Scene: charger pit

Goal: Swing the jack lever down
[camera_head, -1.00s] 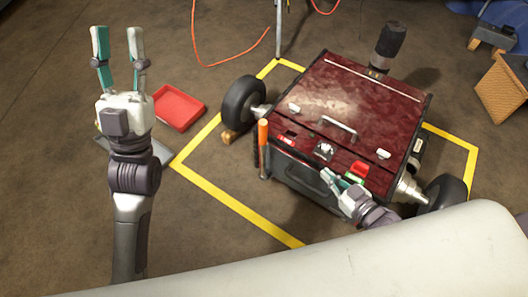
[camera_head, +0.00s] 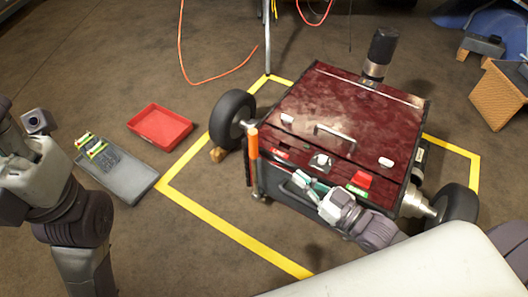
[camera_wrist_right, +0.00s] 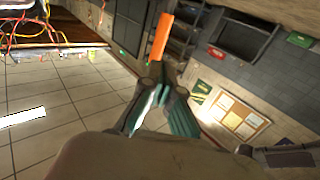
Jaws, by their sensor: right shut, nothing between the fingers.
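The jack lever, an orange grip (camera_head: 252,143) on an upright metal rod, stands at the front left corner of the dark red chest (camera_head: 330,110). My right gripper (camera_head: 299,179) is to the right of the lever, in front of the chest's front face. Its teal fingers are shut and empty. In the right wrist view, the orange grip (camera_wrist_right: 161,37) rises just beyond the closed fingertips (camera_wrist_right: 163,70); I cannot tell whether they touch. My left gripper's pale body (camera_head: 35,170) is at the left edge, its fingers not visible.
A red tray (camera_head: 160,128) and a grey flat case (camera_head: 118,175) lie on the floor at left. Wheels (camera_head: 232,118) flank the chest. Yellow tape (camera_head: 235,233) marks the floor around it.

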